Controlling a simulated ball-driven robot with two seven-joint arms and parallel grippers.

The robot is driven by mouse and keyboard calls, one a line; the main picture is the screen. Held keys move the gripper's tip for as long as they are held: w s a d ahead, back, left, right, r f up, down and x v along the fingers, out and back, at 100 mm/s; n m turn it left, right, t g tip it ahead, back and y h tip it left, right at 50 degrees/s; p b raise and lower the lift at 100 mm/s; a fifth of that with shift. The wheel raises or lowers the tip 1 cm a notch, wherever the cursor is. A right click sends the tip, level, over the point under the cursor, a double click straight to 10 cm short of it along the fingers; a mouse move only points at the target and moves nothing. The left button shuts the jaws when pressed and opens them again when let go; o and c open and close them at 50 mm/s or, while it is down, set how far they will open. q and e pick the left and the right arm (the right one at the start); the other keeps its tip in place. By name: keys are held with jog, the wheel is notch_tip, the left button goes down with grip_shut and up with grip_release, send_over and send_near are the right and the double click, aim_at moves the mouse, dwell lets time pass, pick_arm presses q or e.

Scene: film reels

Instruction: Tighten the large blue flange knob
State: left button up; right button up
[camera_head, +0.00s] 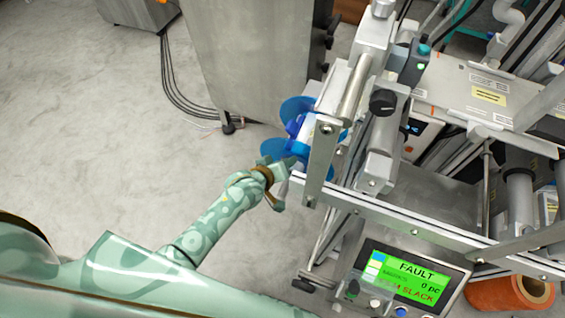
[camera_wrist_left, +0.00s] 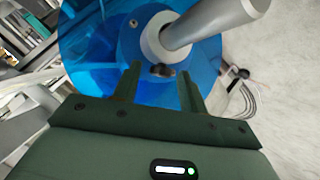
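The large blue flange (camera_wrist_left: 90,45) fills much of the left wrist view as a translucent disc. A grey shaft (camera_wrist_left: 205,28) runs out from a light collar at its blue hub. A small dark knob (camera_wrist_left: 163,70) sits at the lower edge of the collar. My left gripper (camera_wrist_left: 157,85) is open, with its two fingers apart below and to either side of the knob; I cannot tell whether they touch it. In the head view my left gripper (camera_head: 277,178) is beside the blue flange (camera_head: 280,152), whose knob I cannot make out. My right gripper is not in view.
The machine frame (camera_head: 322,150) with metal bars stands right of my gripper. A black knob (camera_head: 383,102) is on it. A green screen (camera_head: 410,280) reads FAULT. A grey cabinet (camera_head: 255,60) stands behind. The floor (camera_head: 90,130) at left is open, with dark cables (camera_head: 175,90).

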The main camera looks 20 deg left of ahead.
pick_arm(q)
grip_shut()
jog(key=m+h+b, duration=0.3)
jog(key=m+t+h+b, duration=0.1)
jog(key=m+h+b, duration=0.1)
jog(key=shift+a+f, duration=0.3)
jog(key=shift+a, duration=0.1)
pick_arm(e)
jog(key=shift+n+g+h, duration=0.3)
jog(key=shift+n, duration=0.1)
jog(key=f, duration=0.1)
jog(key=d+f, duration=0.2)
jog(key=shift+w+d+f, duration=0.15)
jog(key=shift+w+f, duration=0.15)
pick_arm(q)
jog(key=shift+o, duration=0.9)
grip_release()
